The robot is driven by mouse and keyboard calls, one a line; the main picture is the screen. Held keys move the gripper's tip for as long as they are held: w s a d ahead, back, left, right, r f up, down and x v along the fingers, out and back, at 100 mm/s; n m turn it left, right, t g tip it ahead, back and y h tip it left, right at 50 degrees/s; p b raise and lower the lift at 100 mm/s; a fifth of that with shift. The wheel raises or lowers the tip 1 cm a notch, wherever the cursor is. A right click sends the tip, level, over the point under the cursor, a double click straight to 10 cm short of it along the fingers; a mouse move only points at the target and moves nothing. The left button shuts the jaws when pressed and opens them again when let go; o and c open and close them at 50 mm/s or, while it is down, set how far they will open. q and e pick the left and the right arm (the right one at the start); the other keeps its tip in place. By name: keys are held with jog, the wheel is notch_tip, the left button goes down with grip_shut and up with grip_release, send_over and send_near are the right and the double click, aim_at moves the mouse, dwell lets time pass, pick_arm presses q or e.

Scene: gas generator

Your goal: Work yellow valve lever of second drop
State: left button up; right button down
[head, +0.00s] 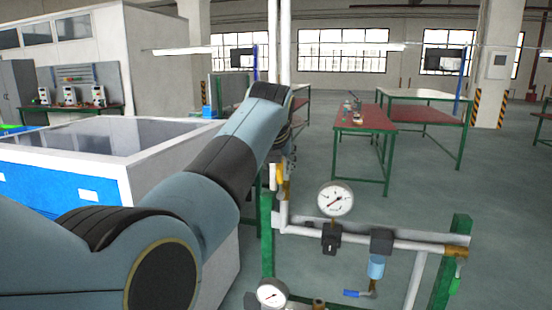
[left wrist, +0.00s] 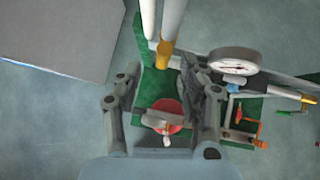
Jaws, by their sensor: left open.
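My left arm crosses the head view, and its gripper (head: 289,160) is at the upper left of the pipe stand, mostly hidden by my wrist. In the left wrist view the gripper (left wrist: 161,88) is open, a finger on each side. Between and beyond the fingers is a red round part (left wrist: 177,106) with a pale piece in front. A yellow fitting (left wrist: 164,52) sits on the white pipe just past the fingertips. It also shows in the head view (head: 285,190), beside the gripper. I cannot tell its lever apart clearly, nor whether a finger touches it. My right gripper is not in view.
An orange lever (left wrist: 260,143) shows in the wrist view. A white-and-blue cabinet (head: 150,150) stands left. Red-topped tables (head: 365,118) stand behind.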

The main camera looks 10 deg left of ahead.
pick_arm(q)
jog(key=shift+v, duration=1.05)
jog(key=shift+a, duration=0.1)
